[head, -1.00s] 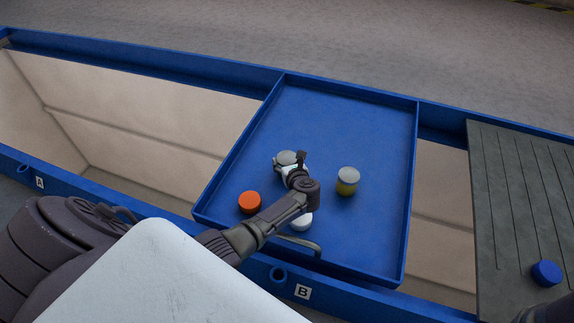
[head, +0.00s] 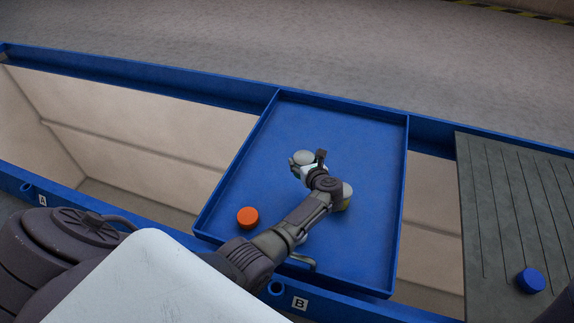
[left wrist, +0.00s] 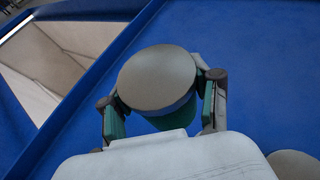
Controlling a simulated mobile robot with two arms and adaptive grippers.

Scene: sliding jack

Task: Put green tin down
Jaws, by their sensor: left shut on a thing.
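My left gripper (head: 307,163) is shut on the green tin, over the blue tray. In the head view the grey lid of the green tin (head: 302,157) shows between the fingers. In the left wrist view the tin's grey lid and part of its green side (left wrist: 175,116) show, with a finger of the left gripper (left wrist: 160,100) on each side. The tin looks about upright. I cannot tell whether its base touches the tray. My right gripper is not in view.
The blue tray (head: 350,130) has open room behind and right of the tin. An orange tin (head: 248,217) stands front left. A blue tin (head: 530,281) sits on the grey grooved board (head: 500,200).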

